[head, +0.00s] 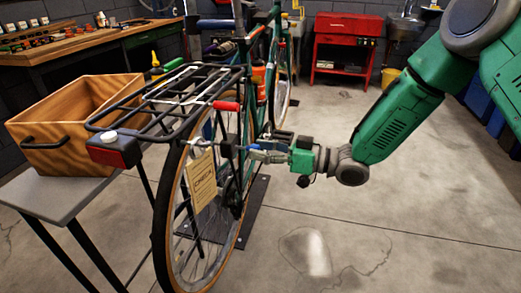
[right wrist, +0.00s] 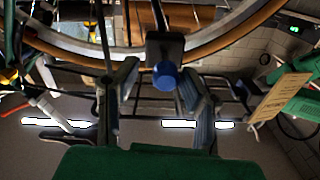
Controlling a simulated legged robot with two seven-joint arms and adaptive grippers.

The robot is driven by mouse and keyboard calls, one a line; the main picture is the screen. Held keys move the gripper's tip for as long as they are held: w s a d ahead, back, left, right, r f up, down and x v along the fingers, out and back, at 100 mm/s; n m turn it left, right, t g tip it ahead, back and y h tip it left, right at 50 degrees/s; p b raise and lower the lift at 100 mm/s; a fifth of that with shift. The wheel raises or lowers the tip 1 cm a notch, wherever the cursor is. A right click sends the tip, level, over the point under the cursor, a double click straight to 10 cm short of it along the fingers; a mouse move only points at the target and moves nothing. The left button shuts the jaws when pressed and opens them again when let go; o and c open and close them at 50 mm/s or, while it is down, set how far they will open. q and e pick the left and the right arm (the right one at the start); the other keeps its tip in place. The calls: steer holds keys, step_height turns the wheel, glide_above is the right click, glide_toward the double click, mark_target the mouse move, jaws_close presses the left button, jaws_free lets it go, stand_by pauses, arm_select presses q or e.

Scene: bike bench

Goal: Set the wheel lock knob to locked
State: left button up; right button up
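The bicycle's rear wheel (head: 166,215) stands upright, and its rim (right wrist: 225,35) crosses the top of the right wrist view. A blue knob (right wrist: 166,76) on a dark block stands out near the wheel, probably the wheel lock knob. Its locked or unlocked setting cannot be read. My right gripper (head: 256,152) is beside the wheel near the hub. In the right wrist view its two fingers (right wrist: 161,85) are spread, one on each side of the knob, with gaps visible. In the head view the fingers largely hide the knob. My left gripper is not in view.
A paper tag (head: 201,181) hangs beside the wheel, near the gripper. A black rack (head: 180,88) with a red grip (head: 227,106) sits above. A wooden crate (head: 70,157) rests on a grey table (head: 62,194) at left. The floor at right is clear.

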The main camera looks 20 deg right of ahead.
mark_target(248, 148)
jaws_close()
steer(key=shift+a+r, duration=0.1)
steer(key=shift+a, duration=0.3)
steer(key=x, duration=0.2)
steer(key=shift+w+a, duration=0.15)
steer(key=shift+a, duration=0.2)
steer(key=shift+d+r, duration=0.1)
steer(key=shift+w+d, duration=0.1)
steer(key=shift+d, duration=0.1)
steer(key=shift+o, duration=2.1)
jaws_free()
steer(key=shift+a, duration=0.1)
steer(key=shift+w+a, duration=0.1)
steer(key=shift+a, duration=0.25)
steer(key=shift+s+d, duration=0.25)
steer(key=shift+d, duration=0.15)
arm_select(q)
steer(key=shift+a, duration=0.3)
arm_select(e)
steer(key=v, duration=1.1)
